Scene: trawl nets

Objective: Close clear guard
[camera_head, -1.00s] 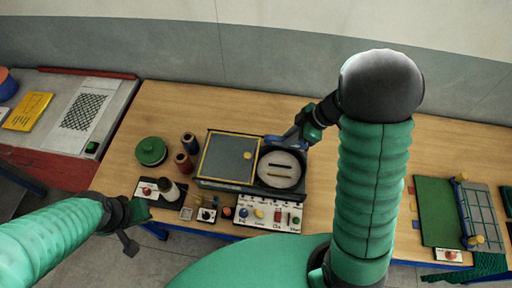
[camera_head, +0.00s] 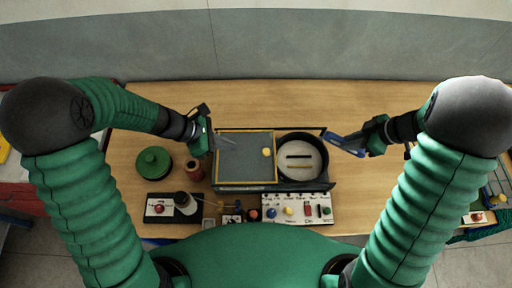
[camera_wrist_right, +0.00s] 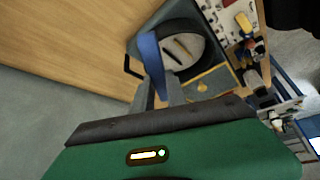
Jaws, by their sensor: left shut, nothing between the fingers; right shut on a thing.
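The guard (camera_head: 233,168) is a see-through grey panel with a yellow frame and a yellow knob (camera_head: 266,152). It lies over the left part of the dark machine in the head view. The round pale drum (camera_head: 300,168) with two slots, on the right part, is uncovered. My left gripper (camera_head: 226,143) is shut and empty at the guard's upper left edge; I cannot tell whether it touches. My right gripper (camera_head: 358,143) is shut on a blue handle-like thing (camera_head: 342,141), right of the drum. The blue thing (camera_wrist_right: 150,55) also shows in the right wrist view, between the fingers.
A control panel (camera_head: 275,209) with coloured knobs stands in front of the machine. A green spool (camera_head: 154,161), a red-brown spool (camera_head: 194,170) and a red-button box (camera_head: 159,208) are to the left. The table behind the machine is clear.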

